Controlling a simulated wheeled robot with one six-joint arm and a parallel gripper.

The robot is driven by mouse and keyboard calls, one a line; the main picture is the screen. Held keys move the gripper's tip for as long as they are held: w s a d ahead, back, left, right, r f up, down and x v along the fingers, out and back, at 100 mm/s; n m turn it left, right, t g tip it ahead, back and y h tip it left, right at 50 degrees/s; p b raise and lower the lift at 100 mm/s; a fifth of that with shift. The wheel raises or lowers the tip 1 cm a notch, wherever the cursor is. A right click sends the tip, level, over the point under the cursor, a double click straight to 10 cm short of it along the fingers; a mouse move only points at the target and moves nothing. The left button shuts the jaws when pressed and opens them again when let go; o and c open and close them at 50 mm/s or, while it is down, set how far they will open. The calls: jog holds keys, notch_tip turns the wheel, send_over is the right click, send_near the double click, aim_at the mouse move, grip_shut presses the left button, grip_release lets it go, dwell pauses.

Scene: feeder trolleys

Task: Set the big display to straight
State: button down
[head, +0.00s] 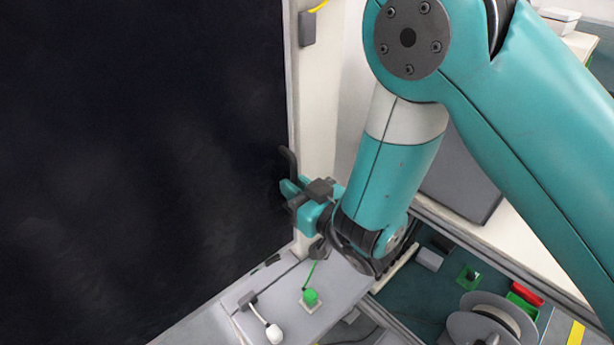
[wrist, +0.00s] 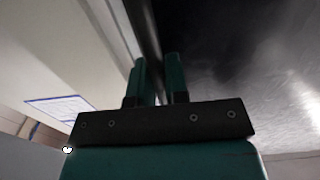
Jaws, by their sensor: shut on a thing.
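The big display (head: 140,150) is a large dark panel that fills the left of the head view. Its dark surface (wrist: 250,60) also fills the upper right of the wrist view. A black handle (head: 289,163) stands at its right edge. My gripper (head: 296,196) is at that edge and shut on the handle. In the wrist view, the two teal fingers (wrist: 158,82) stand either side of a dark bar at the panel's edge. The fingers hide much of the held part.
A cable spool (head: 487,322) and a red item (head: 527,293) lie at the lower right. A pale post (head: 318,120) stands beside the display.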

jog(key=shift+s, duration=0.25)
jog(key=c, duration=1.2)
grip_release()
jog(key=shift+o, duration=0.2)
jog(key=shift+w+d, duration=0.1)
jog(key=b+v, duration=0.2)
jog(key=v, duration=0.5)
jog(key=shift+s+d, duration=0.15)
jog(key=shift+s, duration=0.1)
